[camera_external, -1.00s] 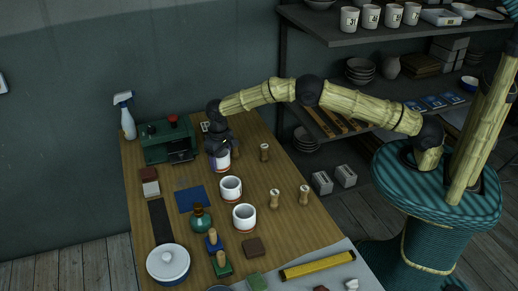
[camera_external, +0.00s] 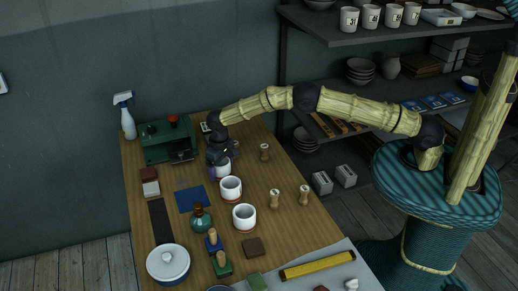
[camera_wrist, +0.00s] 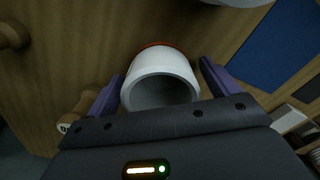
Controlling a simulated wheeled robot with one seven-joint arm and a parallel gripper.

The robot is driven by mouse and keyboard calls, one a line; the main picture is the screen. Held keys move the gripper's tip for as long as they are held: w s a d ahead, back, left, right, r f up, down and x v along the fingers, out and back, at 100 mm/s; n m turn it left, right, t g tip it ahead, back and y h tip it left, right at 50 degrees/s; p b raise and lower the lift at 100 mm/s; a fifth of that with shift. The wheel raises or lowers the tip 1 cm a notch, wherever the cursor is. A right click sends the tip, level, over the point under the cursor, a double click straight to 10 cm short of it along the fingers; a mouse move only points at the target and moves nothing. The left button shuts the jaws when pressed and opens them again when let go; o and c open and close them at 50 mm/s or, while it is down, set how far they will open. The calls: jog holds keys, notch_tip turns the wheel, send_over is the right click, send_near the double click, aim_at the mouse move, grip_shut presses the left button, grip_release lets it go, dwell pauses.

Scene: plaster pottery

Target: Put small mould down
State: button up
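The small mould (camera_external: 223,171) is a white cup with a reddish band at its base. It stands on the wooden table (camera_external: 262,180), at the far end of a row of white cups. My gripper (camera_external: 225,160) is above and around it in the external view, covering its upper part. In the wrist view the mould (camera_wrist: 161,85) shows its round hollow mouth between the two purple fingers of my gripper (camera_wrist: 162,78). The fingers are spread, with a narrow gap on each side of the mould. Its contact with the table is partly hidden.
Two similar white cups (camera_external: 231,189) (camera_external: 244,217) stand nearer the camera. A blue square (camera_external: 191,199) lies to the left. A green machine (camera_external: 167,141) stands behind left. Wooden-handled tools (camera_external: 264,152) stand to the right, where some table is clear.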

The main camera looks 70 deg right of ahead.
notch_tip(320, 180, up, 12)
jog(key=shift+r, duration=0.15)
dwell(0.6)
dwell(0.6)
jog(key=s+d+r+t, duration=0.1)
jog(key=s+d+r, duration=0.35)
jog(key=s, duration=0.25)
jog(key=s+d+r, duration=0.3)
jog(key=s+d, duration=0.2)
jog(key=s, duration=0.2)
jog(key=s+d+n, duration=0.1)
jog(key=s+d, duration=0.1)
jog(key=s, duration=0.9)
jog(key=s+d+t, duration=0.1)
jog(key=s+d, duration=0.2)
jog(key=s, duration=0.9)
jog(key=shift+n+t, duration=0.3)
jog(key=shift+n, duration=0.1)
